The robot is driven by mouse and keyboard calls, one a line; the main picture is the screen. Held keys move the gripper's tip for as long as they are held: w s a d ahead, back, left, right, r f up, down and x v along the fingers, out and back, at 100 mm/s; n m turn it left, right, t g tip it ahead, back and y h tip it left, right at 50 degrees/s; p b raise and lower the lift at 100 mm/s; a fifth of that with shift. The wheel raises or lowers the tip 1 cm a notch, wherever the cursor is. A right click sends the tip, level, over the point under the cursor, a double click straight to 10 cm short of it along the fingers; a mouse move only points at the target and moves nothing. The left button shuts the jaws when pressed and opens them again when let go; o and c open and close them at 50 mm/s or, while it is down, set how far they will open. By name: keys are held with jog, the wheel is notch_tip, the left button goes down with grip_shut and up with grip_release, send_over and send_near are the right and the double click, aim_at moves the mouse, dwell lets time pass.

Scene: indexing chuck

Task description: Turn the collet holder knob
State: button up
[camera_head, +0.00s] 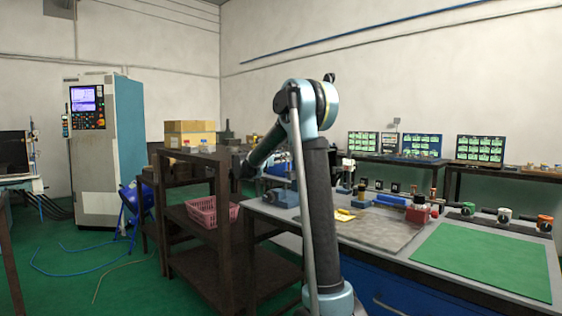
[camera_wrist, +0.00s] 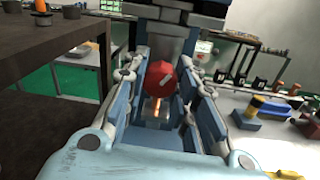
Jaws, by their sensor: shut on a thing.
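A red faceted knob (camera_wrist: 172,80) with a pale mark on its face sits between my gripper's fingers in the wrist view. My gripper (camera_wrist: 165,92) is shut on the knob, with a blue-grey linked finger on each side. A small glowing orange spot shows just below the knob. Grey metal of the device rises behind the knob, partly hidden by the fingers. In the head view my arm reaches left over the bench's near corner, and the knob and fingertips cannot be made out. A blue device (camera_head: 284,197) stands on the bench there.
The bench holds a green mat (camera_head: 484,261), a red block (camera_head: 417,214) and a row of colored-knob tools at its back edge. A dark shelf (camera_head: 222,235) with a pink basket (camera_head: 210,212) stands close at left. The mat is clear.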

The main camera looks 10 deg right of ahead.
jog(key=m, duration=0.4)
jog(key=shift+m, duration=0.3)
jog(key=m, duration=0.5)
jog(key=shift+m, duration=0.3)
jog(key=m, duration=0.4)
jog(key=shift+f+m, duration=0.1)
jog(key=shift+m, duration=0.3)
jog(key=m, duration=0.4)
jog(key=shift+m+g+h, duration=0.3)
jog(key=shift+m, duration=0.1)
jog(key=m, duration=0.4)
jog(key=shift+m, duration=0.3)
jog(key=m, duration=0.4)
jog(key=shift+m, duration=0.4)
jog(key=m, duration=0.4)
jog(key=shift+m+g, duration=0.3)
jog(key=shift+m, duration=2.1)
